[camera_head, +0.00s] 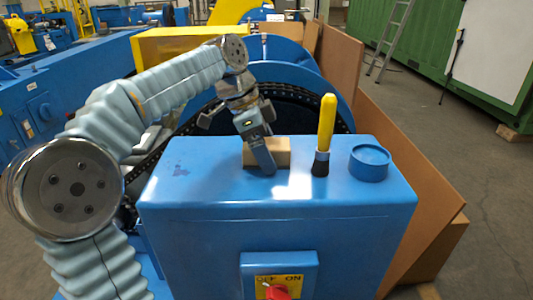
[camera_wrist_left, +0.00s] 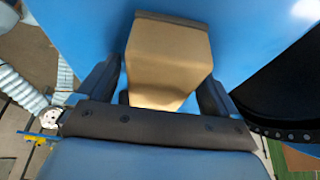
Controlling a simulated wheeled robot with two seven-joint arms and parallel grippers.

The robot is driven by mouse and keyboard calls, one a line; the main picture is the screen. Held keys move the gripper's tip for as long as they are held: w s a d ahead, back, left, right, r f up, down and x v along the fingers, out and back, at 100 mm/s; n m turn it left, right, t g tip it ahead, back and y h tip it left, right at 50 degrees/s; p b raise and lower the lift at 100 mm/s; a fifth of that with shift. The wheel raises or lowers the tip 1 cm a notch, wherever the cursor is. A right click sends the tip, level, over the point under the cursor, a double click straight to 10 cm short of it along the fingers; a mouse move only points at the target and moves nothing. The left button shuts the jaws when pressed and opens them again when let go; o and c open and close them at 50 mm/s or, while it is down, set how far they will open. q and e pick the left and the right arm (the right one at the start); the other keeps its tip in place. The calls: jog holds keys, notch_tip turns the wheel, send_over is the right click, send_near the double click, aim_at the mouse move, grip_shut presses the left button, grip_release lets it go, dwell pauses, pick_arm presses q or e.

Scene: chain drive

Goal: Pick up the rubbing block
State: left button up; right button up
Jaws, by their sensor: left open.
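The rubbing block (camera_head: 280,152) is a tan-brown block on top of the blue housing (camera_head: 220,200), left of the yellow-handled brush. It fills the middle of the left wrist view (camera_wrist_left: 168,62). My left gripper (camera_head: 262,158) has come down over the block from above. In the left wrist view its two dark fingers (camera_wrist_left: 155,92) stand open on either side of the block. Whether either finger touches the block I cannot tell. In the head view a finger hides part of the block's front. My right gripper is not in view.
A yellow-handled brush (camera_head: 325,130) stands upright close to the right of the block. A round blue cap or tin (camera_head: 369,163) sits further right. A large wheel with a dark chain (camera_head: 300,95) lies just behind the housing. A red switch (camera_head: 277,291) is on the housing's front.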

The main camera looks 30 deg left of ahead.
aim_at(272, 144)
pick_arm(q)
jog(key=shift+f, duration=0.1)
jog(key=shift+c, duration=0.2)
jog(key=c, duration=1.1)
jog(key=shift+r, duration=0.5)
jog(key=r, duration=0.3)
jog(key=shift+s+r+p, duration=0.1)
jog(key=shift+s+p, duration=0.1)
jog(key=shift+p, duration=0.1)
jog(key=s+d+r, duration=0.1)
jog(key=s+r, duration=0.2)
jog(key=s, duration=0.1)
jog(key=s+d+r, duration=0.1)
jog(key=s+r, duration=0.2)
jog(key=s, duration=0.2)
jog(key=s+r, duration=0.3)
jog(key=s, duration=0.1)
jog(key=shift+s+d+b, duration=0.2)
jog(key=shift+d+b, duration=0.15)
jog(key=shift+d, duration=0.05)
